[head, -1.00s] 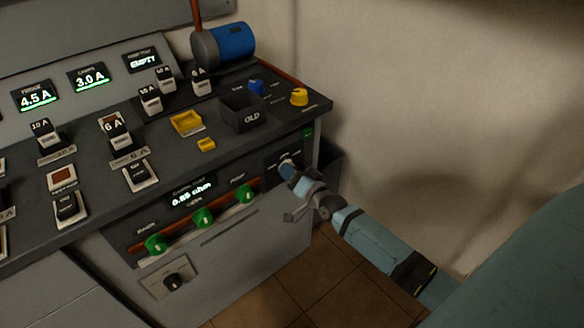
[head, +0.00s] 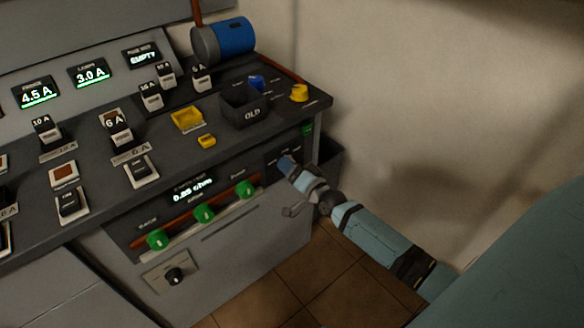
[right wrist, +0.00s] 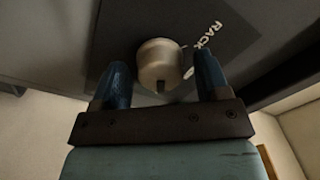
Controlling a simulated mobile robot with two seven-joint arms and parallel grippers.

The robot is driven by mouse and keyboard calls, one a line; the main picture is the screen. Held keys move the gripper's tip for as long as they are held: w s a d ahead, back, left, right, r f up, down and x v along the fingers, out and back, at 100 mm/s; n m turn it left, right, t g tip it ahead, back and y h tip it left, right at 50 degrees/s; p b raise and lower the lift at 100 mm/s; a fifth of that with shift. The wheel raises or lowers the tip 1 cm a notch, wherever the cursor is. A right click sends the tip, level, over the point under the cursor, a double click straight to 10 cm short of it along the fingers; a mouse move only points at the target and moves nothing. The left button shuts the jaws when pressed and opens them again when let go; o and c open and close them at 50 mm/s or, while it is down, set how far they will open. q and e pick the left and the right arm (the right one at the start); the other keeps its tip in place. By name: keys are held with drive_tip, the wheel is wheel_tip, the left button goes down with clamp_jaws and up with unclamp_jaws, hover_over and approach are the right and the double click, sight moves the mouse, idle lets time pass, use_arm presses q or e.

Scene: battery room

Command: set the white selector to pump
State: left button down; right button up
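The white selector (right wrist: 160,65) is a round pale knob on a dark plate (right wrist: 218,20) in the right wrist view. The word RACK shows at its upper right; no other label is readable there. My right gripper (right wrist: 163,68) is open, with one blue finger on each side of the knob and small gaps seen between. In the head view my right gripper (head: 287,164) is at the right end of the bench front panel and hides the knob. My left gripper is not in view.
Left of my gripper, three green knobs (head: 204,214) sit on the front panel under a display. A black knob (head: 174,276) is lower left. A dark bin (head: 328,158) stands behind my right gripper, beside the bench. The floor in front is clear.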

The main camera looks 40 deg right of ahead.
use_arm(q)
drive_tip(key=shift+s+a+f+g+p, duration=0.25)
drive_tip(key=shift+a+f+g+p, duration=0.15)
drive_tip(key=shift+p, duration=0.75)
use_arm(e)
drive_tip(key=s+d, duration=0.1)
drive_tip(key=s, duration=1.2)
drive_tip(key=shift+s+f, duration=0.15)
drive_tip(key=shift+s, duration=0.2)
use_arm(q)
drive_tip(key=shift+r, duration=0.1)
use_arm(e)
drive_tip(key=shift+d, duration=0.1)
